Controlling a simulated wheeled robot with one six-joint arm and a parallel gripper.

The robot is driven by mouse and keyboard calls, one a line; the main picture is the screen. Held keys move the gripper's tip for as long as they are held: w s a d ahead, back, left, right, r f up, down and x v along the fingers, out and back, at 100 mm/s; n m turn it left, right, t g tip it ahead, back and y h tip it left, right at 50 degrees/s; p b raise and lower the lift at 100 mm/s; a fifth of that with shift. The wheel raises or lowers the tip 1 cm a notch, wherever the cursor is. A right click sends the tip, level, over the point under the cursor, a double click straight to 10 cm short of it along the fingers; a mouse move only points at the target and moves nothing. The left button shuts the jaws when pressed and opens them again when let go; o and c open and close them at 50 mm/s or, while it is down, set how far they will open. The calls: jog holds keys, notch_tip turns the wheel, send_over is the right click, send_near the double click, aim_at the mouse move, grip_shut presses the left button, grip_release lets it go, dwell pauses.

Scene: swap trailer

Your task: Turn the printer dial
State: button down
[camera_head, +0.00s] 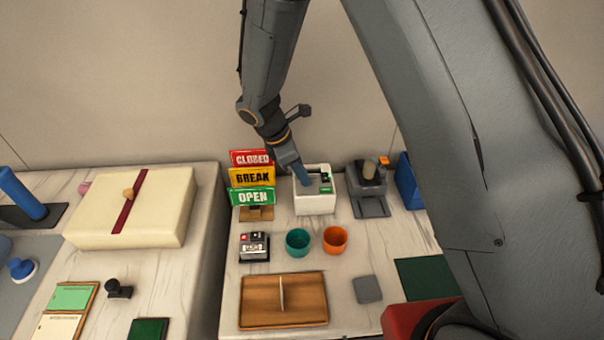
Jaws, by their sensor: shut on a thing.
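The printer appears to be the small white box (314,205) at the back of the right counter, with a grey top and a small green-and-black part on its right side. My gripper (304,181) reaches down from behind onto the left part of its top. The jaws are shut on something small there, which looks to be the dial. My gripper hides the dial, so I cannot tell which way it points.
CLOSED, BREAK and OPEN signs (251,177) stand close left of the printer. A grey machine (369,186) stands close right. A teal cup (298,242), an orange cup (335,239) and a small black device (254,246) sit in front. A wooden tray (258,318) lies nearer.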

jog(key=m, duration=0.1)
jog(key=m+g, duration=0.1)
jog(key=m, duration=0.2)
jog(key=shift+w+g, duration=0.25)
jog(key=shift+g, duration=0.15)
jog(key=shift+w+d+m+g+b, duration=0.1)
jog(key=shift+m+g+b, duration=0.45)
jog(key=shift+m, duration=1.25)
jog(key=c, duration=1.6)
grip_release()
jog(key=shift+c, duration=0.2)
jog(key=b+v, duration=0.2)
jog(key=v, duration=0.6)
